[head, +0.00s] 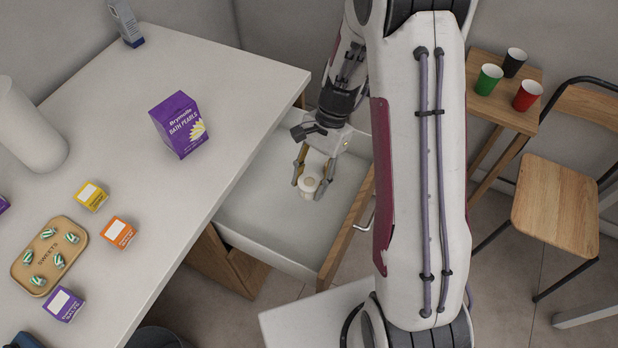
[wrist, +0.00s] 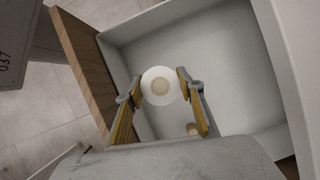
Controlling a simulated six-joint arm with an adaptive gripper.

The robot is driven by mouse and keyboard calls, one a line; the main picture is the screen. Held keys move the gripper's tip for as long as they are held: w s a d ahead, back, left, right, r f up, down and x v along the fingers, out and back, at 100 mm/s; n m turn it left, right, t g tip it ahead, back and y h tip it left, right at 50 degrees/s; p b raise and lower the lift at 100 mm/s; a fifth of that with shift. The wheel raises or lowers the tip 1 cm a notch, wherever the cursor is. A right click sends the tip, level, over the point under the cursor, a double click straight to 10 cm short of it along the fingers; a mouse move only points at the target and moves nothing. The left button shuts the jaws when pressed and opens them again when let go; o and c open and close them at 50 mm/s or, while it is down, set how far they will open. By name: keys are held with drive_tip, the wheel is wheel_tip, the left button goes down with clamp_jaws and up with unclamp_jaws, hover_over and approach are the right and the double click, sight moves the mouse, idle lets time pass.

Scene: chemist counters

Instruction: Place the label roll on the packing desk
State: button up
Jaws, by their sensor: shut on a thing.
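The label roll (head: 306,188) is white with a tan core and is inside the open drawer (head: 272,247) in the head view. It also shows in the wrist view (wrist: 160,86), face up between the fingertips. My gripper (head: 310,182) reaches down into the drawer and is shut on the roll, one finger on each side. I cannot tell whether the roll touches the drawer floor. The packing desk (head: 215,75) is the light counter, with the drawer at its right side in the head view.
A purple bath pearls box (head: 180,125), small yellow (head: 91,196) and orange (head: 118,232) boxes and a sweets tray (head: 26,277) stand on the counter. Clear counter lies around the bath pearls box. Cups stand on a side table (head: 500,107).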

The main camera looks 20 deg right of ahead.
drive_tip(key=shift+f, duration=0.15)
wheel_tip(320, 180, down, 10)
idle(1.2)
idle(0.5)
drive_tip(key=shift+f, duration=3.9)
drive_tip(key=shift+v, duration=1.2)
drive_tip(key=shift+w, duration=0.1)
